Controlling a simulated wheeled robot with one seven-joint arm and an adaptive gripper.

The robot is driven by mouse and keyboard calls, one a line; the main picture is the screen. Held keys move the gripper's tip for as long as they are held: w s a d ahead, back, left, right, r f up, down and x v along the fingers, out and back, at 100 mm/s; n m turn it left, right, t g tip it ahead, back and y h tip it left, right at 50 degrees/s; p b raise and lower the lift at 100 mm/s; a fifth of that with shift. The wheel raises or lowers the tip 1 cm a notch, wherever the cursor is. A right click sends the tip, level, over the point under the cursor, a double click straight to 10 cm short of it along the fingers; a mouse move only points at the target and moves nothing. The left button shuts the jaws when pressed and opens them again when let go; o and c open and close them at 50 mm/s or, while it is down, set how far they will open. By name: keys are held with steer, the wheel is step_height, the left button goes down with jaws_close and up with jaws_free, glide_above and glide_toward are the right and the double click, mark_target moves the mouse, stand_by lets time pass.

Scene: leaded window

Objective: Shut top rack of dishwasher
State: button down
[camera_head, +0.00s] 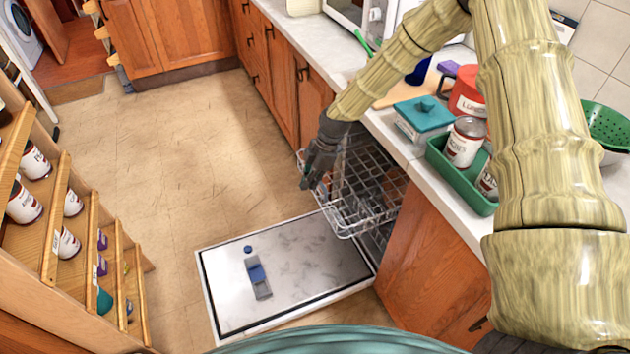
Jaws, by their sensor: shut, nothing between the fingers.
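The dishwasher's top rack (365,190) is a white wire basket pulled out from under the counter. It stands out over the lowered dishwasher door (315,262), which lies open and flat near the floor. My gripper (306,183) is dark grey, shut and empty. It points down at the rack's outer left end, overlapping the rim in the picture; I cannot tell whether it touches. The inside of the dishwasher is mostly hidden by the counter and rack.
The counter (330,57) above holds a green tray (468,192) with cans, a teal-lidded box (423,112), a red canister (468,92) and a green colander (608,125). A wooden shelf (65,215) stands at left. The floor (180,160) between is clear.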

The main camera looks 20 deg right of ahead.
steer(key=a+r+b+v, duration=0.1)
steer(key=a+b+v, duration=0.1)
steer(key=v, duration=0.7)
steer(key=s+a+f+m+h, duration=0.2)
steer(key=a+f+h, duration=0.2)
steer(key=a+h, duration=0.3)
steer(key=d+f+p, duration=0.2)
steer(key=d+f, duration=0.4)
steer(key=f, duration=0.4)
steer(key=shift+s, duration=0.45)
steer(key=shift+d, duration=0.1)
stand_by(0.4)
steer(key=d, duration=0.4)
steer(key=w+d+p, duration=0.1)
steer(key=d, duration=0.4)
steer(key=d+p, duration=0.1)
steer(key=d, duration=0.4)
steer(key=shift+w+d, duration=0.2)
steer(key=shift+w, duration=0.1)
